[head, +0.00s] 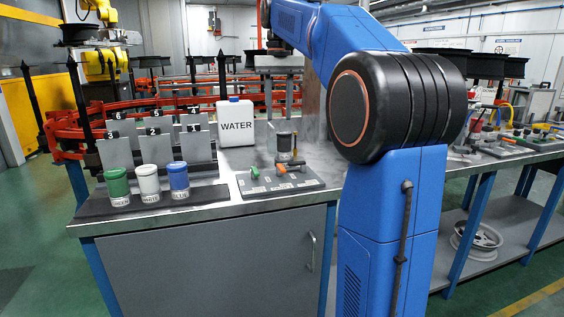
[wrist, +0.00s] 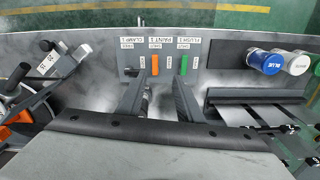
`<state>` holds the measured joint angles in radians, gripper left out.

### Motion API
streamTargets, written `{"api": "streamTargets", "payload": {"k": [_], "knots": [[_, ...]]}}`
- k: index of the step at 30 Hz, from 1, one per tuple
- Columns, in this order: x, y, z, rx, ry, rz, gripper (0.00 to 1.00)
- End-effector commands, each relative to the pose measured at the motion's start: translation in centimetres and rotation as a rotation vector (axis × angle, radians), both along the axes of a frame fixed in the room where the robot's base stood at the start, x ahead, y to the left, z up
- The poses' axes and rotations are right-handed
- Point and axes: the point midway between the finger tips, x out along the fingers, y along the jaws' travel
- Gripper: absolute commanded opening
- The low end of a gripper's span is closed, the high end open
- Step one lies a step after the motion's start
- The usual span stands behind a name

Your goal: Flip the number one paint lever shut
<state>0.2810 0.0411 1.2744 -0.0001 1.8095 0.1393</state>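The paint 1 lever is the orange one (wrist: 155,64) in the wrist view, standing out from the plate under the label that seems to read PAINT 1. It also shows in the head view (head: 282,169), partly crowded by dark parts. A green lever (wrist: 184,64) sits beside it, under a FLUSH 1 label; it shows in the head view too (head: 255,173). My gripper (wrist: 158,84) is open in the wrist view, one dark finger on each side of the orange lever's line. Nothing shows held. Whether a finger touches a lever, I cannot tell.
Blue, white and green paint cans (head: 178,180) stand left of the lever plate (head: 307,183) on the bench. A white WATER jug (head: 236,122) stands behind. Another orange handle (wrist: 18,122) is at the left in the wrist view.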

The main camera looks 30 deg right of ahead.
Motion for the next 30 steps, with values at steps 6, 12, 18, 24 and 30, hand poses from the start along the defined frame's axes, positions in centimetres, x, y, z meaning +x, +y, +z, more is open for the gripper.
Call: {"api": "streamTargets", "payload": {"k": [6,12,18,24,30], "knots": [[1.0,-1.0,0.5,0.005,0.015,-0.019,0.33],[1.0,-1.0,-1.4,0.005,0.018,-0.019,0.33],[0.9,-1.0,-4.9,0.005,0.018,-0.019,0.33],[0.9,-1.0,-8.5,0.005,0.018,-0.018,0.33],[0.9,-1.0,-12.0,0.005,0.018,-0.018,0.33]]}}
